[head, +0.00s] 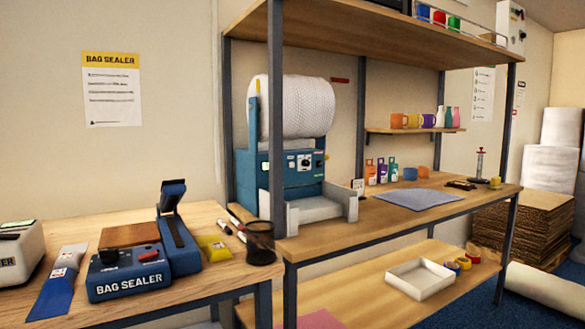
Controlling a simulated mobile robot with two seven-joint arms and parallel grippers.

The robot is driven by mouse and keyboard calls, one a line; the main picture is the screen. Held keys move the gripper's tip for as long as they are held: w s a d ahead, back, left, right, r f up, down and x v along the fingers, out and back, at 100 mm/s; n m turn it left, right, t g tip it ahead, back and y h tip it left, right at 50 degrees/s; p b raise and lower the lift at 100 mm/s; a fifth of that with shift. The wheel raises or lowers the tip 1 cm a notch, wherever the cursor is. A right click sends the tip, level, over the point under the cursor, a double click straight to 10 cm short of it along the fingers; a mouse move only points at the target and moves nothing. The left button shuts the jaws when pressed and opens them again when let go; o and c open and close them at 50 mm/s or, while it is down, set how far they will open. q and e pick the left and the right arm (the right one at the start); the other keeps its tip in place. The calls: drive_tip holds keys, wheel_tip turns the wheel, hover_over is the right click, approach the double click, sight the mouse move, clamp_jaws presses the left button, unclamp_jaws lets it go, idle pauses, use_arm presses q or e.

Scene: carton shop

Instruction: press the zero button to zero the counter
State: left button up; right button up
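A blue machine (250,166) carrying a large white roll (303,107) stands at the left end of the shelf bench. Its front panel has a small light display or dial (304,161) and several small buttons or knobs around it. The panel is too small to read, so I cannot tell which button is the zero button or what a counter shows. A shelf post covers part of the machine's left side. Neither of my grippers is in view.
A bag sealer (128,272) and a dark mesh cup (260,243) sit on the left table (205,283). A white tray (318,208) stands before the machine. A blue-grey mat (418,198) lies on the bench. Shelf posts (276,120) stand close to the machine.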

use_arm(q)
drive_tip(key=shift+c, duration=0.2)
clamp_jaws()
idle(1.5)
